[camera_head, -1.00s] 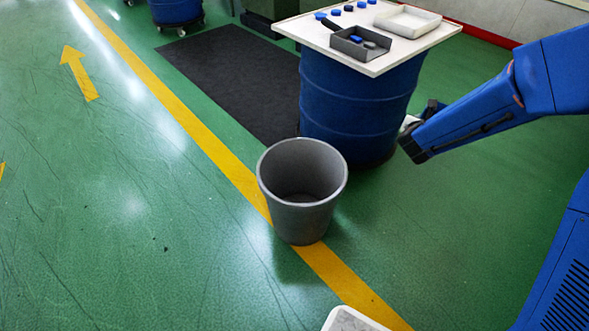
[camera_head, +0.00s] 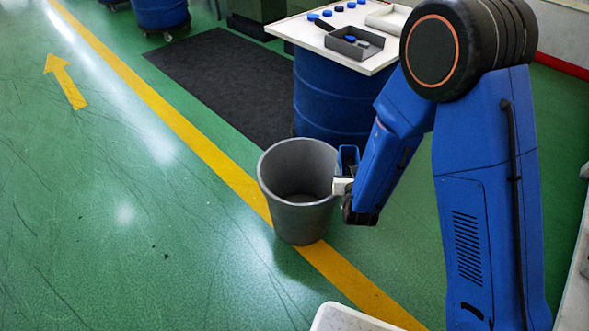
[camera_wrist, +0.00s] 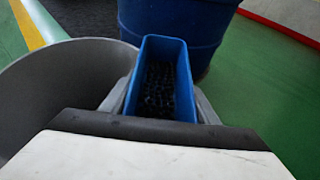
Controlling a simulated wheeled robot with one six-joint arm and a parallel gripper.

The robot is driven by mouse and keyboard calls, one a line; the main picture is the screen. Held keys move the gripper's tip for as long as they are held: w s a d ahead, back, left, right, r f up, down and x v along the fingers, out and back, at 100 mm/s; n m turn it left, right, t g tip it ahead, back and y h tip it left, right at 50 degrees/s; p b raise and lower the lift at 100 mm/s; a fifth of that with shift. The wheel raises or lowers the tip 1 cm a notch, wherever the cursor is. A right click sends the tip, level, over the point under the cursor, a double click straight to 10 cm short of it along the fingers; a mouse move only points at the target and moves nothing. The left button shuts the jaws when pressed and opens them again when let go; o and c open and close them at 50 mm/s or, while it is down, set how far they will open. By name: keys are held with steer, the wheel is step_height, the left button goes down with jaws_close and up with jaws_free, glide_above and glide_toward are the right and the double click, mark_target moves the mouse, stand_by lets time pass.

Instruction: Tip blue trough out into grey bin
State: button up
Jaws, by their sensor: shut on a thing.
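The grey bin (camera_head: 283,215) stands on the green floor across the yellow line, and its visible inside looks empty. My gripper (camera_head: 343,183) is at the bin's right rim, shut on the blue trough (camera_head: 348,158). In the wrist view the blue trough (camera_wrist: 183,52) is held between the fingers (camera_wrist: 118,98). It is open at the top and holds many small dark pieces. It looks roughly upright. The grey bin's rim (camera_wrist: 62,45) shows to the left of it. How far the trough reaches over the rim is hard to tell.
A blue drum (camera_head: 325,105) with a white board on top (camera_head: 372,66) stands behind the bin. A dark tray (camera_head: 340,42) and blue caps lie on the board. A white container edge (camera_head: 340,318) shows at the bottom. The floor left of the bin is clear.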

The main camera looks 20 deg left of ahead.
steer(key=shift+s+a+f+n+y, duration=0.2)
steer(key=shift+s+a+f, duration=0.3)
steer(key=shift+s, duration=0.2)
steer(key=shift+s+a+f+n+y, duration=0.1)
steer(key=shift+s+a+f+y, duration=0.1)
steer(key=shift+s+a+f, duration=0.4)
steer(key=shift+s+d+r, duration=0.1)
steer(key=shift+d+r, duration=0.05)
steer(key=shift+d, duration=0.05)
steer(key=shift+a, duration=0.1)
steer(key=s+a+r+n+t+h, duration=0.3)
steer(key=a+n, duration=0.4)
steer(key=n, duration=0.5)
steer(key=shift+s+a+r+t+h, duration=0.15)
steer(key=shift+a+r+t+h, duration=0.05)
steer(key=shift+t+h, duration=0.75)
steer(key=shift+s+a+r+n+t+p, duration=0.15)
steer(key=shift+a+r+n+t, duration=0.1)
steer(key=shift+n, duration=0.5)
steer(key=shift+s+a+r+n+t+p, duration=0.15)
steer(key=shift+a+n+t+p, duration=0.1)
steer(key=shift+n, duration=0.55)
steer(key=shift+a+r+n+t+p, duration=0.15)
steer(key=shift+r+n+t, duration=0.1)
steer(key=shift+n, duration=0.5)
stand_by(0.7)
